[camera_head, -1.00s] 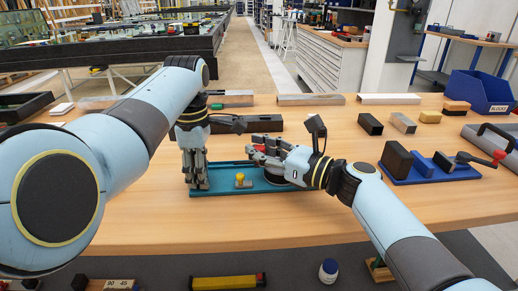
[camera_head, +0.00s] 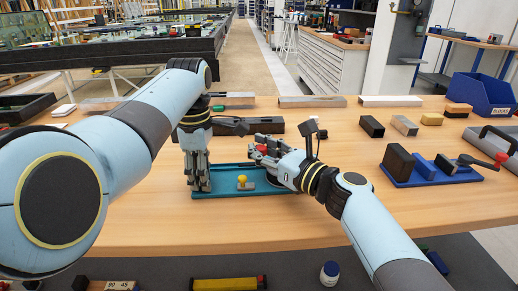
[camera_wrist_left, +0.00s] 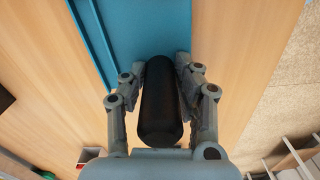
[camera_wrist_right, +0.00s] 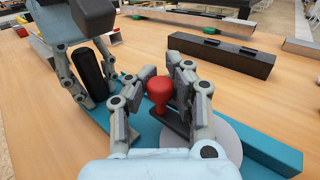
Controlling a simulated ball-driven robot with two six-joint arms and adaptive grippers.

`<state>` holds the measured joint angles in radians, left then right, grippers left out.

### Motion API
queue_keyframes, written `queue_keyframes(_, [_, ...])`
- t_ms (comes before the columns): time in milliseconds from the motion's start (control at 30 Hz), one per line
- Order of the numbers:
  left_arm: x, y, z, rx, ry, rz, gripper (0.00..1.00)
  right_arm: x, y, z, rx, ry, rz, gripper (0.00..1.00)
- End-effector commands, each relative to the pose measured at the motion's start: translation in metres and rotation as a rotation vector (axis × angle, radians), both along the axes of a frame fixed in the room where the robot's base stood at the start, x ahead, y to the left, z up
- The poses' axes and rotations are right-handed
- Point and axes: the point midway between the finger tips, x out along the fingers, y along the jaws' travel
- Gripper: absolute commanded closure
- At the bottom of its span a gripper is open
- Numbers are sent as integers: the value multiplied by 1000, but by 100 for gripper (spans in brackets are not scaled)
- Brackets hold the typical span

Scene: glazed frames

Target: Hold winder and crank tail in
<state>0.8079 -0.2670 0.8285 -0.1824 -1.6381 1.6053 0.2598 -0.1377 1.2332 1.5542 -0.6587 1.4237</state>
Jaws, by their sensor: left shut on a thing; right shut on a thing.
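The winder's teal base (camera_head: 215,187) lies on the wooden bench; it also shows in the left wrist view (camera_wrist_left: 120,40). My left gripper (camera_head: 198,185) is shut on an upright black cylindrical grip (camera_wrist_left: 160,105) at the base's left end. The same grip shows in the right wrist view (camera_wrist_right: 88,72). My right gripper (camera_head: 258,148) is shut on a red crank knob (camera_wrist_right: 160,92). A pale grey disc (camera_wrist_right: 228,150) lies below that knob, partly hidden by my fingers. A small yellow knob (camera_head: 242,180) stands on the base between the grippers.
A long dark bar (camera_head: 260,125) lies behind the base. To the right stand a blue clamp board (camera_head: 430,178) with a red-handled crank, several loose blocks and a blue bin (camera_head: 481,92). Bare bench lies in front of the base.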

Motion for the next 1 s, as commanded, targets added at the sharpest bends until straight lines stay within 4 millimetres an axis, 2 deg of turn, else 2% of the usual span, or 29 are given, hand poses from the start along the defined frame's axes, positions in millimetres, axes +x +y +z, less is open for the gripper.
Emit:
queue_keyframes(33, [-3, 6, -5, 13, 10, 4, 100, 2, -3, 0, -4, -1, -21, 100])
queue_keyframes(867, [-2, 7, -4, 15, 8, 6, 100, 3, -5, 0, -6, -2, -39, 100])
queue_keyframes(900, [-2, 7, -4, 15, 8, 6, 100, 3, -5, -1, -6, -2, -39, 85])
queue_keyframes(1000, [-2, 7, -4, 15, 7, 6, 100, 3, -5, 0, -6, -2, -38, 72])
